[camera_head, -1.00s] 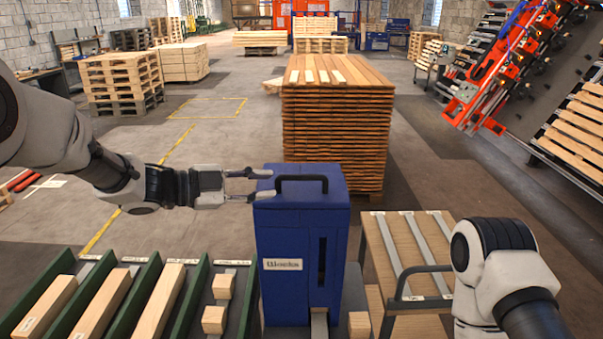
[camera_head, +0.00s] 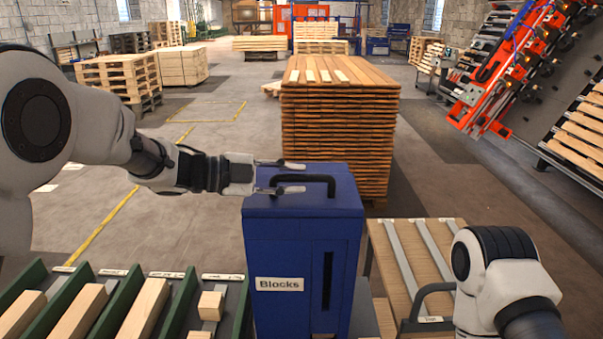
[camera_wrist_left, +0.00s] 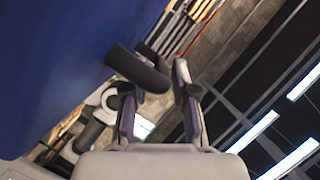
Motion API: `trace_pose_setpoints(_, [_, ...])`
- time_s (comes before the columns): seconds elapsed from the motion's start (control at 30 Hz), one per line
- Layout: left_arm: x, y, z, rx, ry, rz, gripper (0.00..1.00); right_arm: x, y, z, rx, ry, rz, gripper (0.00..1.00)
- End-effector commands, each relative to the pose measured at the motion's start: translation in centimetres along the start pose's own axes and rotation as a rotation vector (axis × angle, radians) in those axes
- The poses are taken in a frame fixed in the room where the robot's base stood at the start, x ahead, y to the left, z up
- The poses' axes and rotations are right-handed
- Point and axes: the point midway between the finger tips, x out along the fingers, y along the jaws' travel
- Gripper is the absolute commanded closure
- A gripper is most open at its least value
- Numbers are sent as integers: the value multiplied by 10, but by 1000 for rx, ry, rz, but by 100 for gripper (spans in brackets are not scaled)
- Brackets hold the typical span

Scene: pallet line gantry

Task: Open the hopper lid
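The blue hopper (camera_head: 290,250), labelled "Blocks", stands upright in the middle of the head view. Its flat lid (camera_head: 343,200) is down and carries a black arched handle (camera_head: 318,179). My left gripper (camera_head: 290,176) reaches in from the left just above the lid, its fingers apart at the handle's left end. In the left wrist view the handle (camera_wrist_left: 140,70) lies at the open fingertips (camera_wrist_left: 157,84), overlapping one finger. I cannot tell whether it touches them. My right arm shows at the lower right; its gripper is out of view.
Green-walled lanes (camera_head: 105,315) with wooden blocks lie left of the hopper. A wooden-topped stand (camera_head: 405,265) with metal strips is on the right. A tall stack of boards (camera_head: 338,130) stands behind the hopper. The floor at left is open.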

Motion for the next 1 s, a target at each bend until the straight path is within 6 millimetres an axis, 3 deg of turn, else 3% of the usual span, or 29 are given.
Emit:
trace_pose_setpoints(0.13, [19, -1, 0, 0, 0, 1, 73, -9, 0, 0, 0, 0, 0, 100])
trace_pose_setpoints(0.4, [23, 0, 0, 0, 0, -1, 73, -8, 0, 0, 0, 0, 0, 100])
trace_pose_setpoints(0.47, [23, 0, 0, 0, 0, -1, 94, -8, 0, 0, 0, 0, 0, 100])
trace_pose_setpoints(0.5, [23, 0, 0, 0, 0, -1, 100, -8, 0, 0, 0, 0, 0, 100])
trace_pose_setpoints(1.0, [22, -5, -1, 1, 1, -1, 100, -10, 0, 0, 0, 0, 0, 100])
